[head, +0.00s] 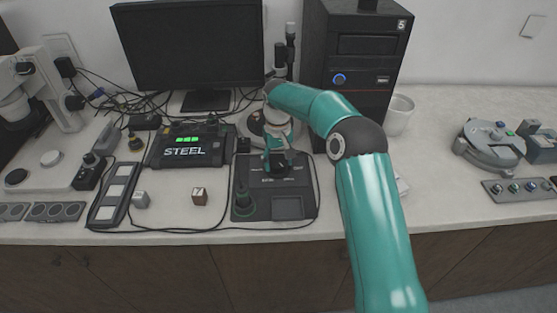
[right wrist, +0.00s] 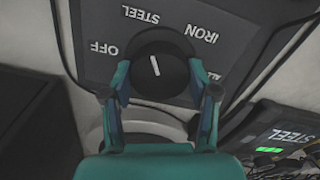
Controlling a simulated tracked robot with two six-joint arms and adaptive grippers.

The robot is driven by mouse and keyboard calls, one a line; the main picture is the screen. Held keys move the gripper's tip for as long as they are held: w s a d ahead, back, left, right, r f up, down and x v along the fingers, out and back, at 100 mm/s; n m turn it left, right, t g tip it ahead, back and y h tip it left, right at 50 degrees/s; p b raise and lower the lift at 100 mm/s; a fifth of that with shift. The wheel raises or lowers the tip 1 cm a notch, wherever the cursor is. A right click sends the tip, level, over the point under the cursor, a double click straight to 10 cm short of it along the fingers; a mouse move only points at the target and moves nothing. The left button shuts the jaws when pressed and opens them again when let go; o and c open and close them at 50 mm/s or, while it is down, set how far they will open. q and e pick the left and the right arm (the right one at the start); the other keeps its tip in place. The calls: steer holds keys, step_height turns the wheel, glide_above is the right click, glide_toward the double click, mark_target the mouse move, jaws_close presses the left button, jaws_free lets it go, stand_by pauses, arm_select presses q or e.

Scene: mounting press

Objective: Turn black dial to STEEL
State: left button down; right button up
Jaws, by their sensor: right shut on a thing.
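The black dial (right wrist: 155,72) sits on a dark panel (right wrist: 85,15) marked OFF, STEEL, IRON and a partly hidden fourth label. Its white pointer line leans slightly left of straight up in the right wrist view, toward STEEL. My right gripper (right wrist: 158,78) is shut on the dial, one finger on each side. In the head view my right gripper (head: 276,162) covers the dial at the back of the black panel (head: 265,205). A display box (head: 185,152) left of it reads STEEL, with green lights lit. My left gripper is not in view.
A monitor (head: 190,45) and a black computer tower (head: 350,60) stand behind. Small metal cubes (head: 200,196) and cables lie to the left. The counter right of my arm has some free room.

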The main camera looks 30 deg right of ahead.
mark_target(278, 161)
steer(key=o, duration=1.2)
steer(key=shift+c, duration=0.2)
step_height(278, 161, up, 12)
steer(key=shift+f, duration=0.1)
